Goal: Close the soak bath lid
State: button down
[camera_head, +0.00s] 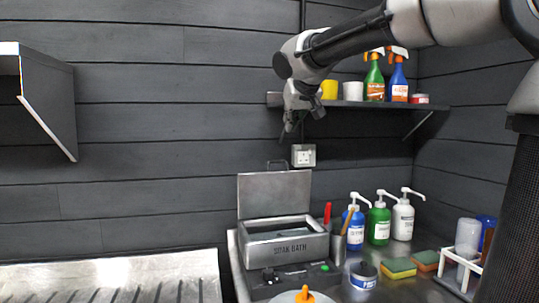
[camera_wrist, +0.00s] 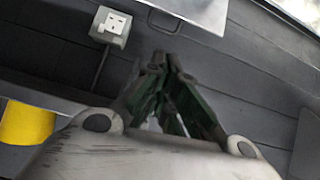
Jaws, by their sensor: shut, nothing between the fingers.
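The grey soak bath (camera_head: 284,246), with "SOAK BATH" on its front, stands on the metal counter. Its lid (camera_head: 274,194) is raised, standing about upright at the back edge, with a handle (camera_head: 277,164) at its top. The bath's opening shows. My gripper (camera_head: 288,136) is shut and empty, in the air above the lid and slightly right of it, apart from it. In the wrist view my gripper (camera_wrist: 168,62) has its fingertips together. A light grey panel at the top edge there may be the lid; I cannot tell.
A wall socket (camera_head: 304,155) is behind the gripper. A shelf (camera_head: 350,103) holds cups and spray bottles. Right of the bath stand a pot with tools (camera_head: 338,245), pump bottles (camera_head: 379,222), sponges (camera_head: 398,268) and a white rack (camera_head: 458,272). The air before the lid looks clear.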

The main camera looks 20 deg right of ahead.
jog(key=x, duration=2)
jog(key=shift+w+r+m, duration=0.25)
jog(key=shift+r+m, duration=0.05)
jog(key=shift+m, duration=0.1)
jog(key=shift+a, duration=0.15)
